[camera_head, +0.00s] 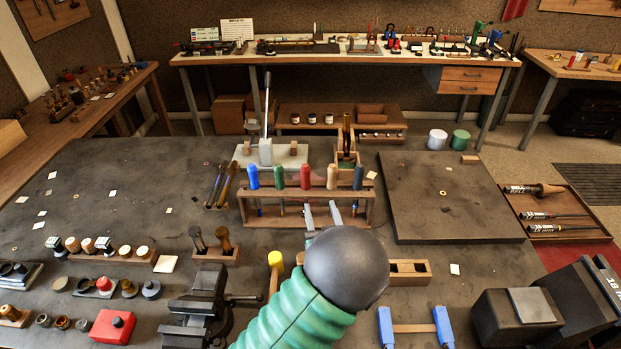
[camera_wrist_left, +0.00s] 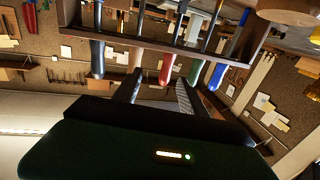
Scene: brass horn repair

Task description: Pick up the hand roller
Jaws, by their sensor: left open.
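I cannot tell for sure which tool is the hand roller. My left gripper (camera_head: 322,215) is open at the rack's front, partly hidden behind my arm's dark round joint. In the left wrist view the rack (camera_wrist_left: 250,50) appears upside down. My right gripper is not seen.
A vise (camera_head: 205,305) and a yellow-headed hammer (camera_head: 276,262) stand left of my arm. Blue uprights (camera_head: 443,326) joined by a wooden bar are at the front right. A lever press (camera_head: 265,150) stands behind the rack. The dark board (camera_head: 443,195) at right is mostly clear.

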